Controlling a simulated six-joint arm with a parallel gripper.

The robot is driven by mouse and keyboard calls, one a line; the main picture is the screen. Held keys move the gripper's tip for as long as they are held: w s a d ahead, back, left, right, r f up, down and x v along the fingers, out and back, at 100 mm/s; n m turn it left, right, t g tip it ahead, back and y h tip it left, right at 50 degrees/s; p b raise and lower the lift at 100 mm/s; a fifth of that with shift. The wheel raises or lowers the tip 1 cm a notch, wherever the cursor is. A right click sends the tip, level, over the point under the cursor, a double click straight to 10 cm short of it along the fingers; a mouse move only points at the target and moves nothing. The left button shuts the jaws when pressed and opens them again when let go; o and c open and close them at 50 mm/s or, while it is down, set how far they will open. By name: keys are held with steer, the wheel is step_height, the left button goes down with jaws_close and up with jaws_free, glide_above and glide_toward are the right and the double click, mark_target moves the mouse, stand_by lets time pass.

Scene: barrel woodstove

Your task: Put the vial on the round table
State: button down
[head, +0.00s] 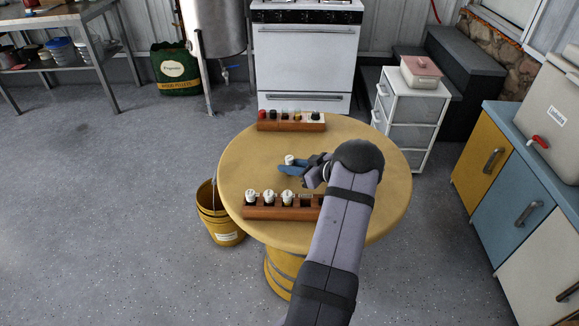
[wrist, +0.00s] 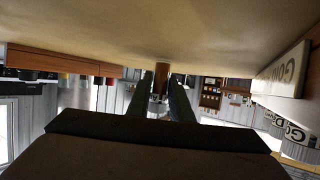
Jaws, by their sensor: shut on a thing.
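My gripper (head: 288,169) is over the round yellow table (head: 235,150), between two racks. It is shut on a vial with a white cap (head: 289,160). In the wrist view, which looks upside down, the brown vial (wrist: 161,76) stands upright between the two fingers. Its lower end is close to the table top (wrist: 120,30); I cannot tell whether it touches.
A wooden rack (head: 256,213) with several white-capped vials stands at the table's near side, partly behind my arm. Another wooden rack (head: 290,126) with coloured caps stands at the far side. Bare table lies left of my gripper. A yellow bucket (head: 226,238) stands on the floor.

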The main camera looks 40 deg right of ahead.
steer(key=shift+f, duration=0.1)
steer(key=shift+f, duration=0.15)
steer(key=c, duration=1.6)
jaws_free()
steer(key=shift+s+r, duration=0.15)
steer(key=shift+r, duration=0.1)
steer(key=v, duration=1.1)
steer(key=shift+s+d+r, duration=0.1)
steer(key=shift+s+d, duration=0.05)
steer(key=shift+s, duration=0.15)
